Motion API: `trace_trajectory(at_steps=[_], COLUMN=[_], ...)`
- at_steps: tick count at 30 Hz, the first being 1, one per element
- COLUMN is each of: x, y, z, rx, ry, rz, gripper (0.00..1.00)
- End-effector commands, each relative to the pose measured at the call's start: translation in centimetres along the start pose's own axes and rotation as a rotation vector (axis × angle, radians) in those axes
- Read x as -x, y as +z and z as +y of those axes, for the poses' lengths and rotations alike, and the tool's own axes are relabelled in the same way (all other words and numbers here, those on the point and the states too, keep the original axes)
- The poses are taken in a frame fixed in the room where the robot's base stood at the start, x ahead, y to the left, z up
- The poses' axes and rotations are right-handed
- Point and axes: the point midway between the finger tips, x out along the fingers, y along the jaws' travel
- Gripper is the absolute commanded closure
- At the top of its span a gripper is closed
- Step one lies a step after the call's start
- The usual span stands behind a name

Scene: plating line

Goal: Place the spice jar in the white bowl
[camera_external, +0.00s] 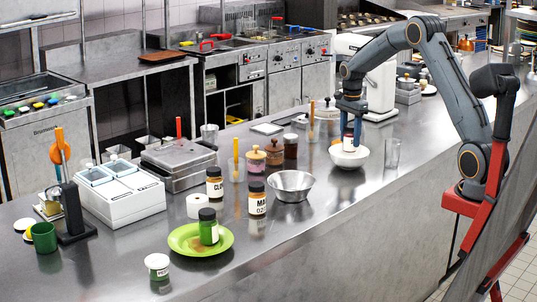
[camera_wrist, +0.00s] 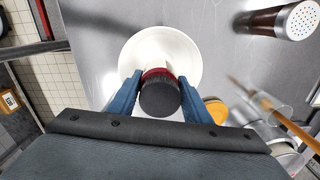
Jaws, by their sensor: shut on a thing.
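The spice jar (camera_external: 348,143), with a white body, a red band and a dark lid, is upright between the fingers of my gripper (camera_external: 351,112). The white bowl (camera_external: 349,158) stands on the counter directly below, and the jar's lower end is at or inside its mouth. I cannot tell whether the jar touches the bowl's bottom. In the wrist view the jar's dark lid (camera_wrist: 160,98) shows between the blue fingers (camera_wrist: 158,90), with the white bowl (camera_wrist: 160,36) around and beyond it.
A clear glass (camera_external: 392,153) stands right of the bowl. A metal bowl (camera_external: 290,186) and labelled jars (camera_external: 257,198) are to the left. A lime green plate (camera_external: 182,243) holds a green jar. A shaker (camera_wrist: 290,20) shows in the wrist view. The counter's front middle is clear.

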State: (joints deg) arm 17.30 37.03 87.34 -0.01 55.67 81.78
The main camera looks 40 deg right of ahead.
Motion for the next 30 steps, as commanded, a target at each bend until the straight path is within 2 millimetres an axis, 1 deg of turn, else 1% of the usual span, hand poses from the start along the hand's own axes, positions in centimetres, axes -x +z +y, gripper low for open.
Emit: trace_trajectory(at_steps=[2, 8, 12, 15, 26, 27, 29, 30], x=[-0.8, -2.3, -4.2, -5.0, -5.5, -5.4, -5.4, -5.4], y=[0.0, 0.0, 0.0, 0.0, 0.0, 0.0, 0.0, 0.0], z=[0.0, 0.0, 0.1, 0.0, -0.1, -0.1, -0.1, -0.1], rx=[0.0, 0.0, 0.0, 0.0, 0.0, 0.0, 0.0, 0.0], ry=[0.001, 0.001, 0.002, -0.001, -0.001, -0.001, -0.001, -0.001], rz=[0.0, 0.0, 0.0, 0.0, 0.0, 0.0, 0.0, 0.0], gripper=[0.85, 0.85, 0.85, 0.85, 0.85, 0.49, 0.39, 0.37])
